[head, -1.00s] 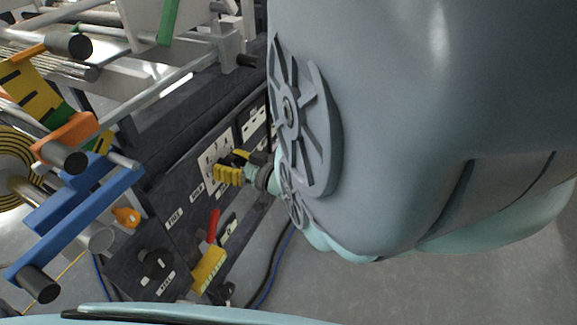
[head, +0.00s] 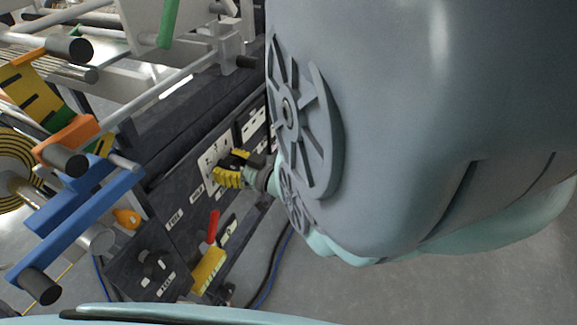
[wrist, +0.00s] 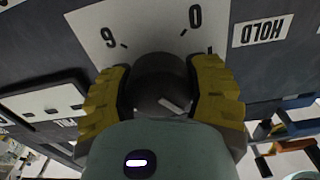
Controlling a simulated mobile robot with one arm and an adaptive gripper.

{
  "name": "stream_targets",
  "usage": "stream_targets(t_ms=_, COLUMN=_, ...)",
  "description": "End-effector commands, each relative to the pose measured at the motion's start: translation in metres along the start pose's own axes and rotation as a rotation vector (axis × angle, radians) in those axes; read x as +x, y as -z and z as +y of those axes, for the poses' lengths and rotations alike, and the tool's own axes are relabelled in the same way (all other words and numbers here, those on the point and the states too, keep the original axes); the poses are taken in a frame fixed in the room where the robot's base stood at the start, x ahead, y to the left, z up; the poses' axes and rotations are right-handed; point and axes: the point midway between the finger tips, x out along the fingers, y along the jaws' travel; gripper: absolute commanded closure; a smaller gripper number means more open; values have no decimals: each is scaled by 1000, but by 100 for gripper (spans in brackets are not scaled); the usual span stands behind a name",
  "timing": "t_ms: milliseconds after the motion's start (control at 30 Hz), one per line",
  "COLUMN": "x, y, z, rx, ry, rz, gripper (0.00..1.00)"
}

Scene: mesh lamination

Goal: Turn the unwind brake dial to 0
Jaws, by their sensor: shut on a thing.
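The dark round dial knob (wrist: 160,82) sits on a white scale plate (wrist: 110,25) in the wrist view, with a 0 and another numeral that looks like a 6 or 9 beside it. A short white mark shows on the knob; I cannot tell which value it points to. My gripper (wrist: 158,90) has its two yellow fingers closed around the knob, one on each side. In the head view my gripper (head: 228,176) is at the dark panel, in front of the white scale plate (head: 212,155), and hides the knob.
A HOLD label (wrist: 262,30) is beside the plate. Below my gripper in the head view are a red-handled part (head: 213,227) and a yellow block (head: 208,268). Blue brackets (head: 85,215) and rollers stand at left. Open floor (head: 340,290) lies at lower right.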

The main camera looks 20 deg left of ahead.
Motion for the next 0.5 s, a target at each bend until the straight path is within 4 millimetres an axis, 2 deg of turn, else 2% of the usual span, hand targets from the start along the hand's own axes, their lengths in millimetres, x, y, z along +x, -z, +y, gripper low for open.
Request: stream_targets(t_ms=500, x=0, y=1, z=-1, rx=-103, ry=4, rz=2, gripper=82)
